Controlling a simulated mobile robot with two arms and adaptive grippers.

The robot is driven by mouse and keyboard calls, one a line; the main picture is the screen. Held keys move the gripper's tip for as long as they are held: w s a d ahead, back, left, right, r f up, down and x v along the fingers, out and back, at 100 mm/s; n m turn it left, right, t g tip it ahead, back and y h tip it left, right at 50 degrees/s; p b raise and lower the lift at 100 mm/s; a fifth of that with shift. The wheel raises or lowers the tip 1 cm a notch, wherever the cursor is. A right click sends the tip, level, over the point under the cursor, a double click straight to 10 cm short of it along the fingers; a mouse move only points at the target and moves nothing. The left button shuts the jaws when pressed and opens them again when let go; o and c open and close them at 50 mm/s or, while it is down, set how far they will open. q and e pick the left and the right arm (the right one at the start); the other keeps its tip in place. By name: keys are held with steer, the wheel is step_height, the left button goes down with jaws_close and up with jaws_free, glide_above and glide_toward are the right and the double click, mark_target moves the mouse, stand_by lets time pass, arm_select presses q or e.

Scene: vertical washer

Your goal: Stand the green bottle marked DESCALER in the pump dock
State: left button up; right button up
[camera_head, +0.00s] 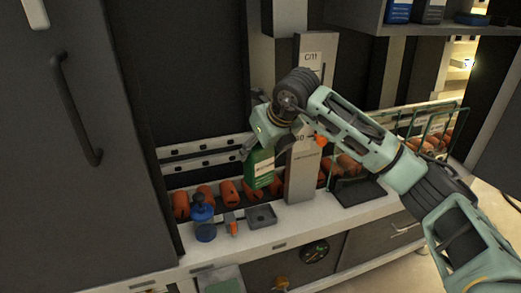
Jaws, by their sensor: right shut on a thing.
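The green bottle (261,172) has a pale label whose lettering is too small to read. My right gripper (257,150) is shut on its upper part and holds it slightly tilted above the white counter. A small grey square tray with a raised rim (262,216) sits on the counter below the bottle, apart from it; it looks like the pump dock, and it is empty. A small orange-and-grey part (232,224) stands just left of the tray. My left gripper is not in view.
A blue pump bottle (204,220) stands left of the tray. Several orange cylinders (228,192) line the back of the counter (290,226). A tall grey column (301,180) rises close to the bottle's right. A green wire rack (425,130) stands further right.

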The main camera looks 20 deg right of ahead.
mark_target(260, 161)
steer(key=shift+w+d+f+m+h+b, duration=0.3)
steer(key=shift+w+f+m+h+b, duration=0.2)
steer(key=shift+m, duration=0.25)
steer(key=shift+w+d+f+m+h+b, duration=0.3)
steer(key=shift+w+f+m+h+b, duration=0.1)
steer(key=shift+w+m+b, duration=0.3)
steer(key=shift+s+f+b, duration=0.15)
steer(key=shift+f+b, duration=0.45)
steer(key=shift+f, duration=0.55)
steer(key=shift+f+b, duration=0.55)
steer(key=shift+f, duration=0.3)
steer(key=shift+f+b, duration=0.55)
steer(key=shift+f, duration=0.25)
steer(key=shift+f+b, duration=0.7)
steer(key=shift+f, duration=0.3)
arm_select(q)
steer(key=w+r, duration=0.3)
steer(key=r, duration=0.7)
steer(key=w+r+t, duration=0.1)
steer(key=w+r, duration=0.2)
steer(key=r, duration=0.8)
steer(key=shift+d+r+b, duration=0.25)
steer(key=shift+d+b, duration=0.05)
arm_select(e)
steer(key=shift+f, duration=0.45)
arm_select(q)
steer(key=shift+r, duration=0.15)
